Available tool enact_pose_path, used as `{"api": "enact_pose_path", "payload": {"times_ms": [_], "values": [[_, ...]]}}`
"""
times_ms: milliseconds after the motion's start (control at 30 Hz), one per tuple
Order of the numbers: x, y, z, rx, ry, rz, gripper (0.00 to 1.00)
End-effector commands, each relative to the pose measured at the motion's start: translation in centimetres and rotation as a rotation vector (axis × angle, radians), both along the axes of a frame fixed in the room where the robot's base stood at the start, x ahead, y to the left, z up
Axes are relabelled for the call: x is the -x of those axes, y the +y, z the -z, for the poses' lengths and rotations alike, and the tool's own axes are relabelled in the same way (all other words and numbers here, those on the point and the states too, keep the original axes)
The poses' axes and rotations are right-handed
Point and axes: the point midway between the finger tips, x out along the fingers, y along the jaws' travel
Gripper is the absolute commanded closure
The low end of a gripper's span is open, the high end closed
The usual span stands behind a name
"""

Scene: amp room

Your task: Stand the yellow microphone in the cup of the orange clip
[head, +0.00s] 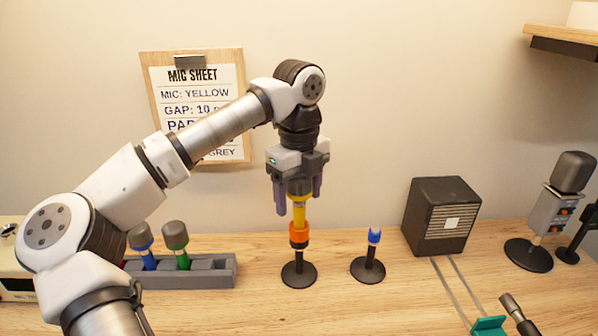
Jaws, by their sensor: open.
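The yellow microphone (299,213) stands upright with its lower end at the orange clip (299,234). The clip sits on top of a short stand with a round black base (299,273). How deep the microphone sits in the cup cannot be told. My gripper (299,203) is directly above the stand, pointing down. Its two purple fingers are spread, one on each side of the microphone, with a gap to it at least on the left. The microphone's top is hidden by the gripper.
A grey rack (212,270) at left holds a blue microphone (143,244) and a green microphone (176,243). A stand with a blue top (374,236) is right of the orange clip. Farther right are a dark amp (440,216), two rails (457,289) and a grey device (553,206).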

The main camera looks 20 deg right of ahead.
Motion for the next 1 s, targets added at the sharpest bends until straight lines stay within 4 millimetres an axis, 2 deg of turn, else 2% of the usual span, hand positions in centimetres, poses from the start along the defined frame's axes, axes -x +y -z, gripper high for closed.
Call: {"api": "enact_pose_path", "payload": {"times_ms": [167, 400, 533, 733, 1000], "values": [[0.0, -0.1, -2.8, 0.0, -0.004, -0.002, 0.33], [0.0, -0.1, -8.6, 0.0, -0.006, -0.002, 0.33], [0.0, -0.1, -11.2, 0.0, -0.004, -0.001, 0.33], [0.0, 0.0, -13.0, 0.0, -0.002, -0.001, 0.33], [0.0, 0.0, -13.4, 0.001, 0.0, 0.002, 0.33]]}}
